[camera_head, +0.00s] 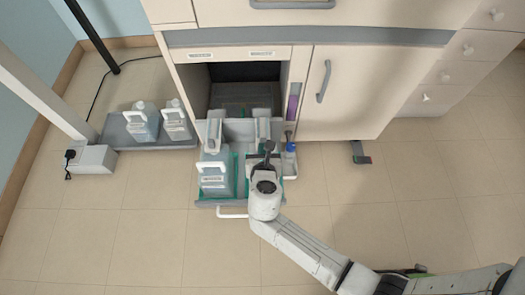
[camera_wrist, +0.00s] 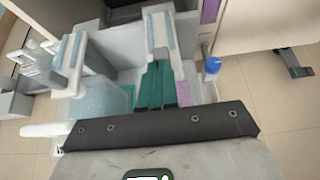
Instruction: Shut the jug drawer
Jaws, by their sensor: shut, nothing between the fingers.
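The jug drawer (camera_head: 228,198) is pulled out of the white cabinet at floor level. Its pale bar handle (camera_head: 232,213) is at the front. A translucent jug with a white handle (camera_head: 213,178) stands in its left part and also shows in the wrist view (camera_wrist: 98,104). My gripper (camera_head: 268,151) is over the right part of the drawer, pointing toward the cabinet. In the wrist view, its fingers (camera_wrist: 159,62) are together with nothing between them. My wrist hides part of the drawer's right side. I cannot tell whether the fingers touch the drawer.
A blue-capped bottle (camera_head: 290,142) is at the drawer's right edge. The closed cabinet door (camera_head: 345,95) stands to the right. Two jugs (camera_head: 142,122) stand on a low grey platform (camera_head: 122,136) to the left.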

